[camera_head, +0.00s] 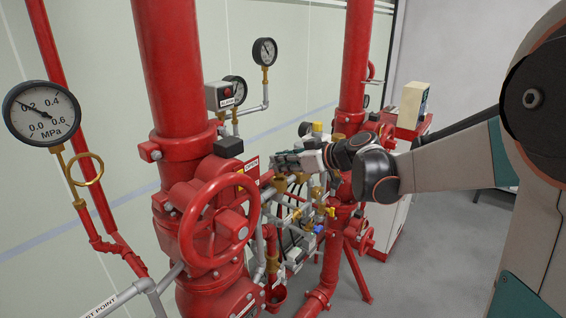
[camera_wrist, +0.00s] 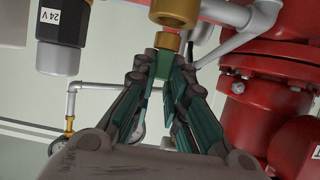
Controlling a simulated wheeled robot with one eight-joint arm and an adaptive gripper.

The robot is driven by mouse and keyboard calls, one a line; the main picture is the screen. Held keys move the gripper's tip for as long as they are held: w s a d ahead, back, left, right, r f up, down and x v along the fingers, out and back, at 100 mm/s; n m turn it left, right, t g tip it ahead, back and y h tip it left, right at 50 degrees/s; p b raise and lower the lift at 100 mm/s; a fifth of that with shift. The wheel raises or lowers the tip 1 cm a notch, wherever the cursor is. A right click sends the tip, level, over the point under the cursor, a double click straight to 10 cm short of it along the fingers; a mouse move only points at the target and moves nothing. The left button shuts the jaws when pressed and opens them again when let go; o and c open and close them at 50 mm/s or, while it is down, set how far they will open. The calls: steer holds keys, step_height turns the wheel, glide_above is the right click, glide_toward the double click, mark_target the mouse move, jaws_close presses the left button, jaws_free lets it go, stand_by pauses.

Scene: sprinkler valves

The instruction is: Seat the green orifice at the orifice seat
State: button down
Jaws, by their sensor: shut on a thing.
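My gripper (camera_wrist: 164,66) reaches up from the bottom of the wrist view. Its fingertips are closed on a small green piece, the green orifice (camera_wrist: 163,66). A brass ring (camera_wrist: 167,41) sits right above the green piece. Above that is a larger brass fitting (camera_wrist: 174,12) on the pipework, which looks like the orifice seat. I cannot tell whether the green piece touches the brass. In the head view my gripper (camera_head: 280,162) is among the pipework right of the red handwheel valve; the orifice is too small to make out there.
A red handwheel (camera_head: 220,222) and thick red riser (camera_head: 168,65) stand left of my gripper. Grey pipe (camera_wrist: 240,45) and a red flange (camera_wrist: 270,68) are close on the right in the wrist view. A 24 V device (camera_wrist: 62,40) hangs at upper left.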

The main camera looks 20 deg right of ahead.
steer(key=shift+f+b, duration=1.1)
steer(key=shift+f, duration=0.2)
steer(key=c, duration=1.5)
jaws_free()
steer(key=shift+c, duration=0.2)
steer(key=shift+s+r, duration=0.1)
steer(key=p+v, duration=0.2)
steer(key=v, duration=0.6)
steer(key=shift+a, duration=0.1)
